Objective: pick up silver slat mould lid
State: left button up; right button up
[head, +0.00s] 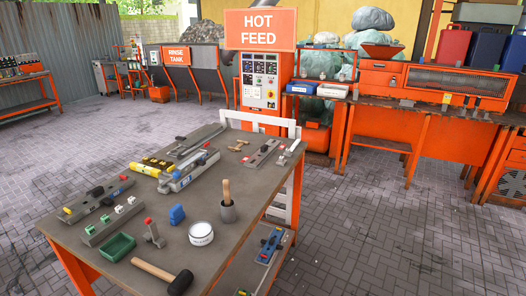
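Neither of my grippers shows in the head view. Several long silver-grey mould pieces lie on the brown worktable (140,205). One long flat grey piece (197,138) lies along the back edge, with a small dark knob near its left end. In front of it lies a thicker silver piece (188,171) with blue and red parts. Another flat silver piece (262,154) lies at the back right. A grey piece with a black knob (97,199) lies at the left edge. I cannot tell for sure which is the slat mould lid.
A yellow-black item (148,169), blue object (177,215), white tub (201,234), grey cup with wooden handle (228,211), green tray (115,247) and mallet (155,270) crowd the table. The orange hot feed machine (262,85) stands behind. Paved floor (400,240) is open at right.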

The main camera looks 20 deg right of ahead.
aim_at(264, 150)
jog(key=i+l+u, duration=0.15)
jog(key=l, duration=0.35)
jog(key=l+u, duration=0.15)
jog(key=l, duration=0.4)
jog(key=i+l+u, duration=0.1)
jog(key=l, duration=0.25)
jog(key=i+l+u, duration=0.1)
jog(key=l, duration=0.2)
jog(key=i+l+u, duration=0.1)
jog(key=l, duration=0.25)
